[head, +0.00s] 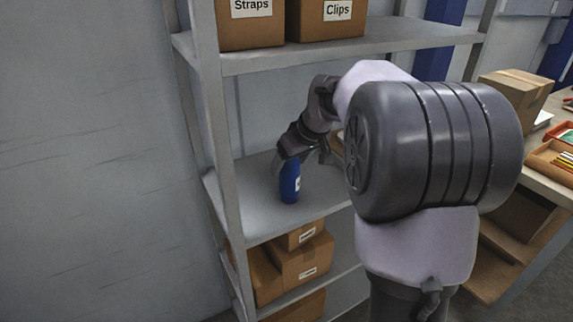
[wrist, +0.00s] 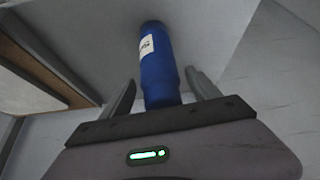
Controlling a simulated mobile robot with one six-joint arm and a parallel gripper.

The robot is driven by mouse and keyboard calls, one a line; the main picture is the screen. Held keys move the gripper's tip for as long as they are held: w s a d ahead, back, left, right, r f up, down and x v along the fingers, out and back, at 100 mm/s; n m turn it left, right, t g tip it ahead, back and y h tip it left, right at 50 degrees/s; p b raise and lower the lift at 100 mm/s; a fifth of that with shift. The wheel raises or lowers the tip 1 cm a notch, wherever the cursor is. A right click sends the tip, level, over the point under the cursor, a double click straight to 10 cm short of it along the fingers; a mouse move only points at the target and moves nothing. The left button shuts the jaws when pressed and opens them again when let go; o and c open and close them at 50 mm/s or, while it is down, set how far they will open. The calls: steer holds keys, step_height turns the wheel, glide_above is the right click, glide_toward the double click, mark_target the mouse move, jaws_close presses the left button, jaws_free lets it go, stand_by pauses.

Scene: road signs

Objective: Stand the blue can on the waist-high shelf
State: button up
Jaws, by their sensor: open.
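The blue can (head: 290,181) with a white label stands upright on the grey middle shelf (head: 250,205), near its front left part. It also shows in the wrist view (wrist: 158,66), between and beyond the two fingers. My gripper (head: 305,157) is at the can's upper part from behind and to the right in the head view. In the wrist view my gripper (wrist: 157,95) has its fingers spread, with a gap visible on both sides of the can.
Boxes marked Straps (head: 250,22) and Clips (head: 326,18) stand on the shelf above. More cardboard boxes (head: 300,262) sit on the shelf below. A grey rack post (head: 217,130) rises left of the can. A workbench (head: 545,185) with a box and trays is at right.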

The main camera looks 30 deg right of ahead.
steer(key=a+p+v, duration=0.1)
steer(key=p+v, duration=0.1)
steer(key=v, duration=0.7)
steer(key=s+a+r+m, duration=0.2)
steer(key=s+a+m, duration=0.1)
steer(key=s+a, duration=0.85)
steer(key=s+a+f+m, duration=0.1)
steer(key=s+a+f, duration=0.1)
steer(key=s, duration=0.2)
steer(key=s+a+f+m, duration=0.1)
steer(key=s+a, duration=0.2)
steer(key=s, duration=0.2)
steer(key=s+a+f+m+y, duration=0.1)
steer(key=s+a+f, duration=0.1)
steer(key=s, duration=0.3)
steer(key=shift+s+a+f, duration=0.25)
steer(key=shift+a+f, duration=0.1)
steer(key=shift+a, duration=0.4)
